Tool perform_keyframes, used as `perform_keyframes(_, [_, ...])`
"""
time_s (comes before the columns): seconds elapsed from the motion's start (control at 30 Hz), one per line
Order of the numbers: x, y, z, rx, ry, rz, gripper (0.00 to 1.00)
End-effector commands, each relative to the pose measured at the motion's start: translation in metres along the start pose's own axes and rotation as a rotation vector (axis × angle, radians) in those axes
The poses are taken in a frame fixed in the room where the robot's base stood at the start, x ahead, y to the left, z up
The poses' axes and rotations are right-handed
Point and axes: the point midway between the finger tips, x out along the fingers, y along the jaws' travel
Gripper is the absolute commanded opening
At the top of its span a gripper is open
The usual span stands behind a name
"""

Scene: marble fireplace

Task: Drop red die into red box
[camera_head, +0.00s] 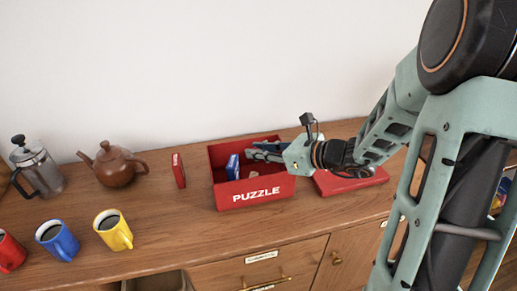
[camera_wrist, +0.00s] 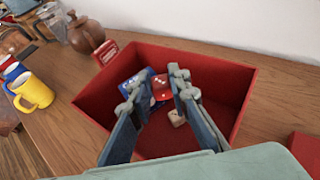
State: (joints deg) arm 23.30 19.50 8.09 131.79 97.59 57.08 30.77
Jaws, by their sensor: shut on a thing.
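The red box (camera_head: 225,197), marked PUZZLE on its front, stands open on the wooden cabinet top; in the wrist view its wall (camera_wrist: 225,75) surrounds the view of my fingers. My gripper (camera_head: 259,153) reaches in from the right, over the box opening. In the wrist view my gripper (camera_wrist: 158,84) is shut on the red die (camera_wrist: 161,87), which shows white pips between the fingertips. The die is above the box interior; its exact height is hard to tell. In the head view the die is hidden or too small to make out.
Inside the box are a blue pack (camera_head: 232,167) and a pale wooden die (camera_wrist: 177,117). A red pack (camera_head: 178,170) stands left of the box. A red lid (camera_head: 365,183) lies right. A teapot (camera_head: 115,165), French press (camera_head: 38,168) and several mugs, including a yellow one (camera_head: 113,231), stand left.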

Motion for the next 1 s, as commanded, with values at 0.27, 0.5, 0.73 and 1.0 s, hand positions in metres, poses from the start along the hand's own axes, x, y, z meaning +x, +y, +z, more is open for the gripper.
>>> perform_keyframes(0.27, [0.000, 0.000, 0.001, 0.000, 0.000, 0.000, 0.33])
perform_keyframes(0.5, [0.000, 0.000, 0.001, -0.001, 0.000, 0.000, 0.37])
perform_keyframes(0.73, [-0.014, -0.001, 0.001, -0.002, -0.001, -0.003, 0.37])
perform_keyframes(1.0, [-0.070, -0.001, 0.001, -0.002, 0.000, -0.005, 0.37])
